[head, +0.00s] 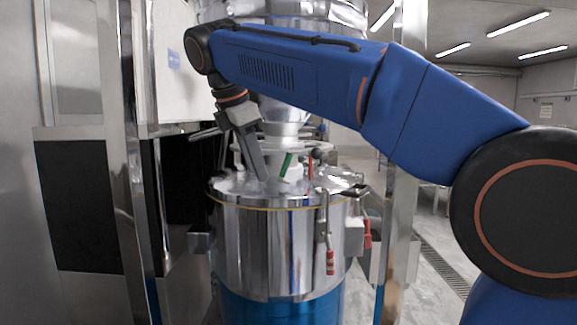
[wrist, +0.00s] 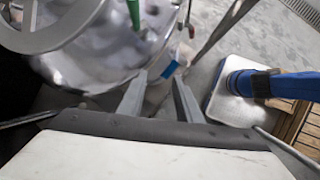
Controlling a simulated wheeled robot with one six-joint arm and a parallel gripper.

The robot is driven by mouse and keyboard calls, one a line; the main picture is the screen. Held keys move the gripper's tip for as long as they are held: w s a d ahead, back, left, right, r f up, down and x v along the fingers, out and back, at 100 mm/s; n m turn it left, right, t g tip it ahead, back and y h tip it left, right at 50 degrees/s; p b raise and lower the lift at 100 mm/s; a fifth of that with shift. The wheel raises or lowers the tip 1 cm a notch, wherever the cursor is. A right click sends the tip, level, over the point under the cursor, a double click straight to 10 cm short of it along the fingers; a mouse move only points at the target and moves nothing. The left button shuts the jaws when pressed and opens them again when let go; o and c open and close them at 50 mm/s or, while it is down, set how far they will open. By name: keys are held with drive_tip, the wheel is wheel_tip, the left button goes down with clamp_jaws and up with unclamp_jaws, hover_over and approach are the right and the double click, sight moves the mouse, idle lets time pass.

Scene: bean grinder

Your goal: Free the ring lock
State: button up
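A shiny metal drum (head: 285,250) stands in the middle of the head view with a lid on top. A thin yellow ring (head: 270,208) runs around it just under the lid. A clamp lever with a red grip (head: 330,262) hangs down at its front right. I cannot tell which part is the ring lock. A green handle (head: 287,165) stands tilted above the lid; a green handle also shows in the wrist view (wrist: 134,14). My gripper (head: 262,178) points down over the left of the lid. In the wrist view its fingers (wrist: 159,80) are apart with nothing gripped between them.
A second red handle (head: 367,233) is at the drum's right side. A metal post (head: 400,230) stands right of the drum, and a metal frame (head: 130,180) stands left. A spout (head: 283,125) comes down above the lid. Open floor (head: 440,270) lies at the right.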

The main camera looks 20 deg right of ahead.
sight(287, 164)
drive_tip(key=w+d, duration=0.2)
drive_tip(key=d, duration=0.1)
drive_tip(key=w+d, duration=0.5)
drive_tip(key=shift+w+d+r, duration=0.25)
drive_tip(key=shift+d+r, duration=0.05)
drive_tip(key=shift+d, duration=0.1)
drive_tip(key=shift+x, duration=0.85)
drive_tip(key=shift+w+d+f, duration=0.2)
drive_tip(key=shift+d+f, duration=0.1)
drive_tip(key=shift+f, duration=0.25)
drive_tip(key=shift+c, duration=0.3)
clamp_jaws()
